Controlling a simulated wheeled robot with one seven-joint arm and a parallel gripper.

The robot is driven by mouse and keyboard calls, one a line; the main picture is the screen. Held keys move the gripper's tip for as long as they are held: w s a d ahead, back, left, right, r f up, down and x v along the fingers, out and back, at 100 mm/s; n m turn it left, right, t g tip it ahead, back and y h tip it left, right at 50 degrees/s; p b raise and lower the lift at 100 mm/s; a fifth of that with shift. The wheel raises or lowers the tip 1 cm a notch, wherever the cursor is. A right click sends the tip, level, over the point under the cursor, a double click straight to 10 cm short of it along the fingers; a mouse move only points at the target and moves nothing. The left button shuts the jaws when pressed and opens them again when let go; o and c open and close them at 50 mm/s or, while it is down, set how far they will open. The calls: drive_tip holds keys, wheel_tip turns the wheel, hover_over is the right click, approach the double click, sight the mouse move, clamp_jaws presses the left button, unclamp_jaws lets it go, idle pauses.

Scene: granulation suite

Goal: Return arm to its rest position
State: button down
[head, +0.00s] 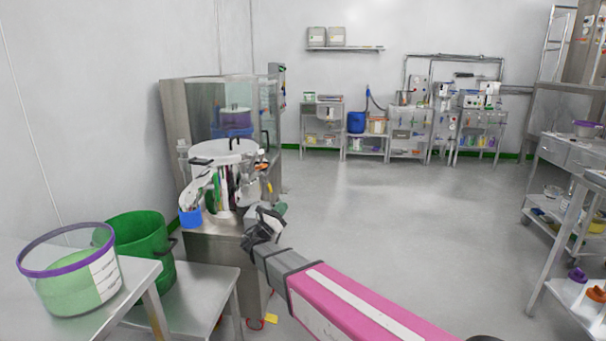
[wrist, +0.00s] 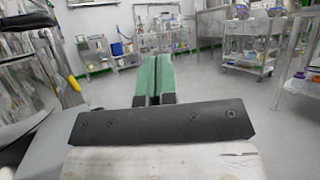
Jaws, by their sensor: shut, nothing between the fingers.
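My arm reaches forward from the lower right in the head view, with a pink and white link. My gripper (head: 280,208) is at its end, just right of the machine on the steel stand. In the wrist view my gripper's green fingers (wrist: 152,77) lie together, shut, with nothing between them. They point out over the open floor. The gripper shows apart from the bench things in the wrist view, though its exact gap to the machine is hard to tell.
A machine with a round lid (head: 224,150) stands close left of my gripper. A green bucket (head: 138,246) and a clear purple-rimmed tub (head: 72,275) stand on steel tables at left. Steel shelving (head: 550,215) is at right. The middle floor (head: 400,215) is clear.

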drive_tip(key=s+d+f+m+g+y, duration=0.15)
drive_tip(key=d+f+m+g, duration=0.3)
drive_tip(key=d, duration=0.45)
drive_tip(key=s+d+f+m+g, duration=0.3)
drive_tip(key=d+f+m+g, duration=0.15)
drive_tip(key=d, duration=0.35)
drive_tip(key=s+d+f+m+g+y, duration=0.15)
drive_tip(key=d+f+m+g, duration=0.3)
drive_tip(key=d, duration=0.45)
drive_tip(key=s+d+f+m+g+y, duration=0.2)
drive_tip(key=s+f+m+y, duration=0.2)
drive_tip(key=s+m, duration=0.3)
drive_tip(key=s+d+f+m+g+y, duration=0.3)
drive_tip(key=s+m+y, duration=0.3)
drive_tip(key=m, duration=0.3)
drive_tip(key=shift+s+d+f+y, duration=0.25)
drive_tip(key=shift+s+f+y, duration=0.15)
drive_tip(key=shift+s+f, duration=0.2)
drive_tip(key=shift+g, duration=0.25)
